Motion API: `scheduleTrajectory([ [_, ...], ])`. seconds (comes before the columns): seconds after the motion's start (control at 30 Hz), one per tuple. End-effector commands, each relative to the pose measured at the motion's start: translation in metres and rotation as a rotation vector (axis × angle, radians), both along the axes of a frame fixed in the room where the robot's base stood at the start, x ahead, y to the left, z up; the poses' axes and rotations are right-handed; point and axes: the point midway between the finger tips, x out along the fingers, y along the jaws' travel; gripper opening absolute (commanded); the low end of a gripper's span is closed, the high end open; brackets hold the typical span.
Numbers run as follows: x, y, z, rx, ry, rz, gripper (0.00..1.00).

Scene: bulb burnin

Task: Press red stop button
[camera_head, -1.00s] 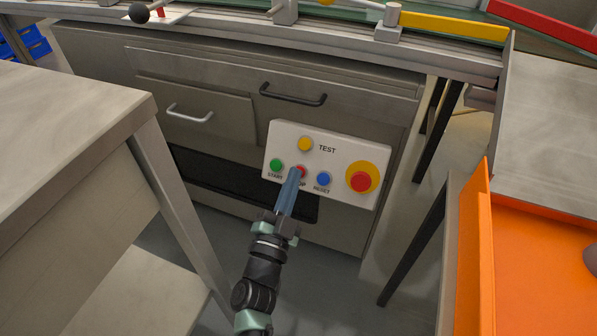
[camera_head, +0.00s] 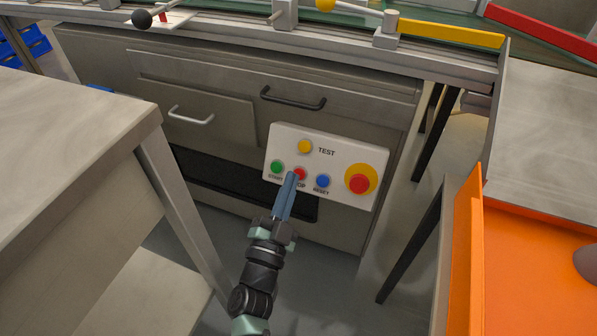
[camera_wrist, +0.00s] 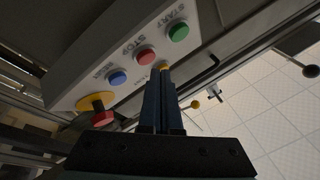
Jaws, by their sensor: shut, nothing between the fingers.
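The red stop button (camera_head: 299,174) sits in the lower row of the white control panel (camera_head: 335,150), between the green start button (camera_head: 276,167) and the blue reset button (camera_head: 322,181). It also shows in the wrist view (camera_wrist: 146,54). My gripper (camera_head: 293,178) is shut and empty. In the head view its tips overlap the lower left of the red button and partly cover the STOP label. In the wrist view the tips (camera_wrist: 162,70) appear beside the red button, with its face uncovered. I cannot tell whether they touch the panel.
A yellow button (camera_head: 305,146) marked TEST is above the row. A large red mushroom button on a yellow ring (camera_head: 360,181) is at the panel's right. A grey table (camera_head: 75,110) stands at left, an orange tray (camera_head: 468,240) at right. Drawer handles (camera_head: 293,99) stick out above.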

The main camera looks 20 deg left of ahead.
Motion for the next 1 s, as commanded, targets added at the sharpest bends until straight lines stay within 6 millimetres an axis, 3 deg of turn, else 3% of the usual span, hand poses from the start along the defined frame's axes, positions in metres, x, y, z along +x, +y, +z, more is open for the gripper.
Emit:
scheduleTrajectory([
  [0.5, -0.04, 0.001, 0.026, 0.0, 0.001, 0.001, 0.0],
  [1.0, -0.042, 0.001, 0.025, 0.0, 0.0, 0.0, 0.0],
])
